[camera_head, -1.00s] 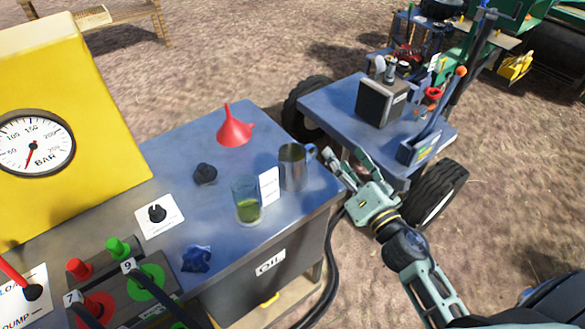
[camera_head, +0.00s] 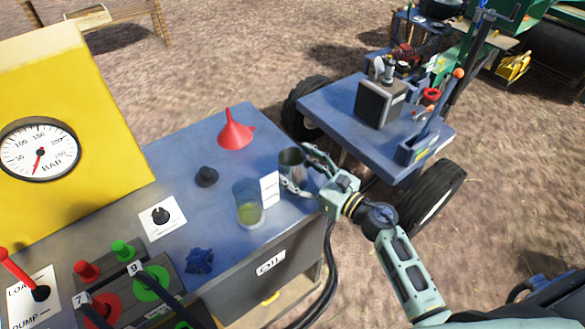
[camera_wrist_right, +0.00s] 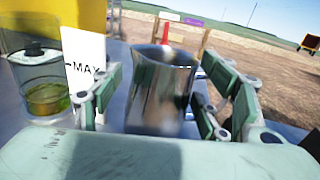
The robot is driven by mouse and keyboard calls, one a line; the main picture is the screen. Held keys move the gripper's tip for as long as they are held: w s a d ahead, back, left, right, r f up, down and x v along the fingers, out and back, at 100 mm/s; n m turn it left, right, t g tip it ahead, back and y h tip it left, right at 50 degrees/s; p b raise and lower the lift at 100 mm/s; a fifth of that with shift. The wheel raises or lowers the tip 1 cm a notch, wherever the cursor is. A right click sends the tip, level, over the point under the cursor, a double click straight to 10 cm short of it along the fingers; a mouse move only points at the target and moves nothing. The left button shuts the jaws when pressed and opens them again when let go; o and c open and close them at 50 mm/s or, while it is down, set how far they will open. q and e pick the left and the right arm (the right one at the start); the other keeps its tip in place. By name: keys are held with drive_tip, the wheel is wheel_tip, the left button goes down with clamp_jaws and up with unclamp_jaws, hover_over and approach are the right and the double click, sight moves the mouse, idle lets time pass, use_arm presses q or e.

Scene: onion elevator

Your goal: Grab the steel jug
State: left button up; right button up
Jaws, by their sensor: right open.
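The steel jug (camera_head: 291,160) stands upright on the right part of the blue bench top in the head view. My right gripper (camera_head: 298,170) is open and reaches it from the right, with its fingers around the jug's sides. In the right wrist view the jug (camera_wrist_right: 160,92) stands between the two spread fingers of my right gripper (camera_wrist_right: 158,100). Part of the jug's lower body is hidden by the gripper in both views. My left gripper is not in view.
A clear glass with green liquid (camera_head: 248,203) and a white MAX card (camera_head: 270,187) stand close left of the jug. A red funnel (camera_head: 236,130) is behind. A blue cart (camera_head: 340,105) stands to the right.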

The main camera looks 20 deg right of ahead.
sight(297, 156)
drive_tip(key=shift+w+a, duration=0.15)
drive_tip(key=shift+w, duration=0.1)
drive_tip(key=shift+c, duration=0.5)
drive_tip(key=c, duration=1)
drive_tip(key=shift+r, duration=0.15)
drive_tip(key=shift+r, duration=1.05)
drive_tip(key=s+d+r+b, duration=0.1)
drive_tip(key=s+d+r, duration=0.6)
drive_tip(key=d+r, duration=0.1)
drive_tip(key=shift+d+r+b, duration=0.35)
drive_tip(key=shift+d, duration=0.3)
